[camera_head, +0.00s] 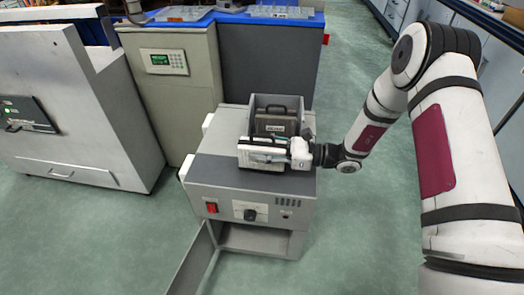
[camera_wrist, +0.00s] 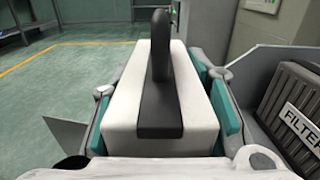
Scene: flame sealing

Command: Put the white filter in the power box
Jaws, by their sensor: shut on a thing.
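The white filter (camera_wrist: 195,105), a white block with a black handle on top, sits between the teal pads of my gripper (camera_wrist: 160,110) in the wrist view. My gripper (camera_head: 280,155) is shut on it. In the head view the white filter (camera_head: 260,148) is over the top of a grey box, which appears to be the power box (camera_head: 215,178), just in front of an upright tray. I cannot tell whether it touches the top. The power box has a red switch and a knob on its front, and its lower door hangs open.
A dark filter labelled FILTER (camera_wrist: 300,120) stands in the grey tray (camera_head: 278,99) right behind the white filter. A beige cabinet with a green display (camera_head: 162,60) and a blue-topped bench (camera_head: 235,17) stand behind. A large grey machine (camera_head: 55,130) is at left.

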